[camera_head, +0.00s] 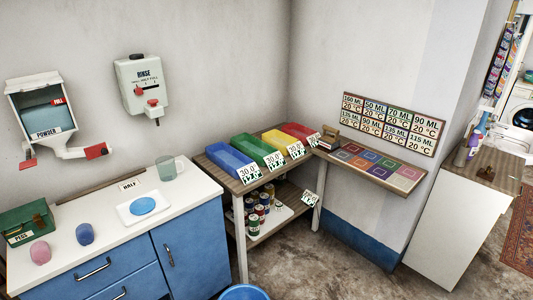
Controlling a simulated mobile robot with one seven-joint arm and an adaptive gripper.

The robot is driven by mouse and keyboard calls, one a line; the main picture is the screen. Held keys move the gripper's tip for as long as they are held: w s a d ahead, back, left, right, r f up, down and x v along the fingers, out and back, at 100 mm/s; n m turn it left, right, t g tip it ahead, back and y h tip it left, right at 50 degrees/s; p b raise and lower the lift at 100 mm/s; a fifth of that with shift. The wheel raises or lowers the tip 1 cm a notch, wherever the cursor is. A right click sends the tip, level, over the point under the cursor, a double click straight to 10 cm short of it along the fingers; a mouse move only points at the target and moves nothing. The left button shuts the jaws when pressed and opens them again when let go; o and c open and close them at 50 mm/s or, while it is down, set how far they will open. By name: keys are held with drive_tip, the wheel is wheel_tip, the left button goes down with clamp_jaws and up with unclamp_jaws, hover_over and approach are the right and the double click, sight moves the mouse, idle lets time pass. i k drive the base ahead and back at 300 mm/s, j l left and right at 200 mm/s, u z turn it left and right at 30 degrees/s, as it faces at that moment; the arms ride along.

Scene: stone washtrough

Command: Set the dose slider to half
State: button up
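A white wall dispenser (129,78) marked RINSE hangs on the back wall at the left. Below that word is a line of small print, in which HALF and FULL seem to show. Under the print a small red slider knob (139,91) sits at the left end of a dark slot. A second red part (153,102) is lower, near the spout. The exact slider mark is too small to read. My gripper is not in view.
A powder dispenser (42,110) with a red handle hangs further left. Coloured bins (228,160) stand on the right shelf.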

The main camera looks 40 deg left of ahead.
sight(138, 91)
drive_tip(key=u, duration=2.95)
drive_tip(key=z, duration=0.7)
drive_tip(key=i+j, duration=0.15)
drive_tip(key=i, duration=0.25)
